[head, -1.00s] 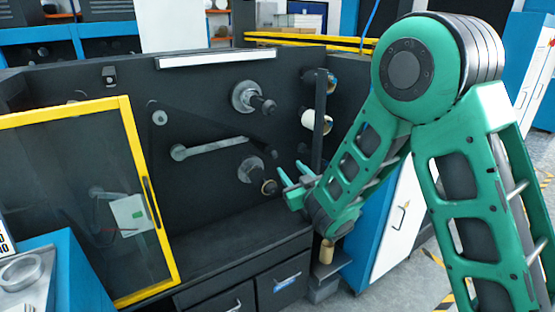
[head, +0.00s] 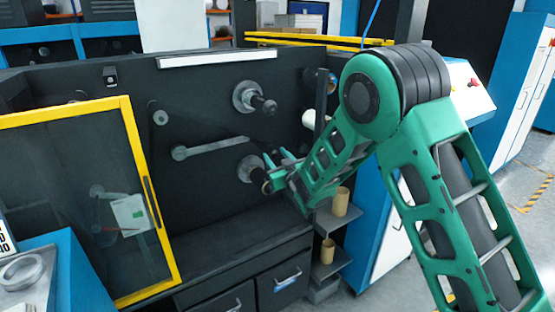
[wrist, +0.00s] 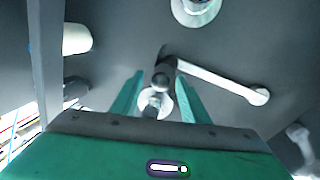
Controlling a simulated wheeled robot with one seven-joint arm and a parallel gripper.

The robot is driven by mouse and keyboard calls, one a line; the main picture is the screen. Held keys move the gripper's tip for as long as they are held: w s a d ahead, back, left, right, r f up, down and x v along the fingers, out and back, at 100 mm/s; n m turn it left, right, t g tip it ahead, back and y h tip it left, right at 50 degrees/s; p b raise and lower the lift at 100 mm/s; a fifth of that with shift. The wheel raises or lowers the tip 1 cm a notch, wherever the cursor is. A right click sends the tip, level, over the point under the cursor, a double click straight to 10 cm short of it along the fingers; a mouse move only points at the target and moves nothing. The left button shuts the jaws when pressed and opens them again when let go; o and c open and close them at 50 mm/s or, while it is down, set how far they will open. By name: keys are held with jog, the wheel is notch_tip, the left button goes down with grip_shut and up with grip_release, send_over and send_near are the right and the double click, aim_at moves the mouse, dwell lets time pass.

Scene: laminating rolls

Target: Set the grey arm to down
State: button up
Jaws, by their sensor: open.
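The grey arm (head: 212,147) is a bar on the dark machine panel. Its pivot is at the left, and it runs right, nearly level and tilted slightly up. In the wrist view the grey arm (wrist: 215,80) ends in a dark roller (wrist: 162,68) pointing out from the panel. My gripper (head: 276,164) is open beside the lower spindle (head: 250,169), just right of the arm's free end. In the wrist view my gripper (wrist: 158,95) has its fingers apart, with the roller seen between and beyond their tips. I see no contact; the roller is partly hidden in the head view.
An upper spindle (head: 250,97) sticks out above the arm. The yellow-framed door (head: 140,190) stands at the left. A dark post (head: 321,110) and a white roll (head: 312,119) are at the panel's right. Cardboard cores (head: 340,201) stand on small shelves below my forearm.

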jog(key=shift+c, duration=0.2)
grip_shut()
notch_tip(320, 180, down, 10)
jog(key=s+a+m, duration=0.1)
jog(key=m, duration=0.3)
jog(key=shift+a+f+g, duration=0.15)
jog(key=shift+f+g, duration=0.1)
jog(key=shift+g, duration=0.15)
jog(key=shift+o, duration=0.2)
grip_release()
